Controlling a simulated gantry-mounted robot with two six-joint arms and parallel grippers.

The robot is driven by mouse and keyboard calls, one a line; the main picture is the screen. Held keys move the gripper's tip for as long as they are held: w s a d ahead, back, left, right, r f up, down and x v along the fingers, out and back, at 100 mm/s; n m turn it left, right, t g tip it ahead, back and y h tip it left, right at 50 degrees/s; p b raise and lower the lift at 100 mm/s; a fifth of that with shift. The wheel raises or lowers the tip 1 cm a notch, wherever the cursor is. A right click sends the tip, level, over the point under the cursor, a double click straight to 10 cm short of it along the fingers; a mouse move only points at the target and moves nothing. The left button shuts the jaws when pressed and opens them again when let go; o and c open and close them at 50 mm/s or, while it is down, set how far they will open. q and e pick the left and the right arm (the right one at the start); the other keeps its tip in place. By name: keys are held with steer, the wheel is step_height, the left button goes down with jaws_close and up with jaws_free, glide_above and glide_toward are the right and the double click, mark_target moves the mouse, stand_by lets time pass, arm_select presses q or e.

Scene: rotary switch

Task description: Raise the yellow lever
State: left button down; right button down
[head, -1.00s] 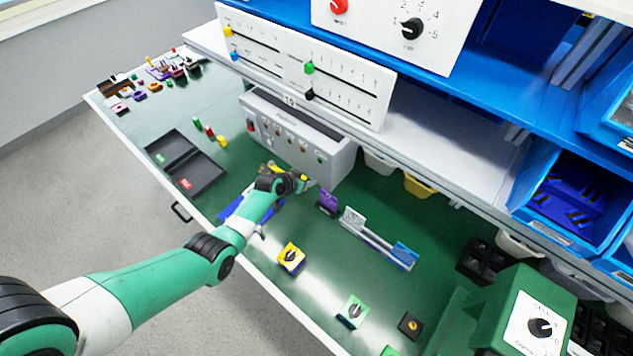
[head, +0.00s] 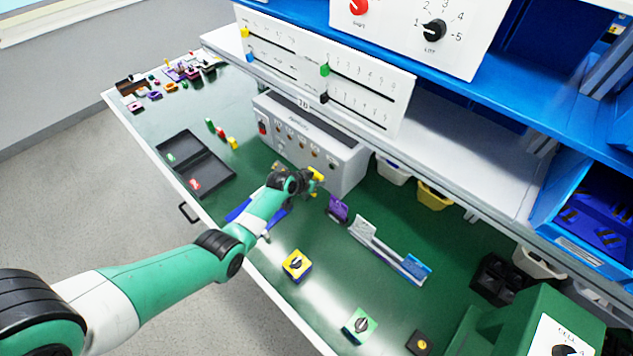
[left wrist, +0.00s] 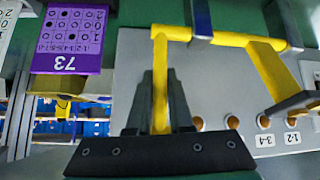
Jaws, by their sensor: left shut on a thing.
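The yellow lever (head: 317,174) is at the front of the grey panel box (head: 343,174) in the head view, partly hidden by my left gripper (head: 309,184). In the left wrist view, the lever (left wrist: 228,38) is a yellow U-shaped handle with a long crossbar and two side arms. My left gripper (left wrist: 161,92) is shut on one side arm, with a dark finger on each side of it. My right gripper is not in view.
A clear rail (head: 395,258) and a yellow switch block (head: 297,266) stand nearer the front. A white shelf (head: 440,160) overhangs the box's right side.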

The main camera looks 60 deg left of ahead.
arm_select(q)
steer(key=shift+f, duration=0.1)
jaws_free()
stand_by(0.3)
steer(key=p+v, duration=0.7)
steer(key=v, duration=0.4)
steer(key=shift+s+r, duration=0.15)
steer(key=shift+r, duration=0.15)
steer(key=shift+d, duration=0.1)
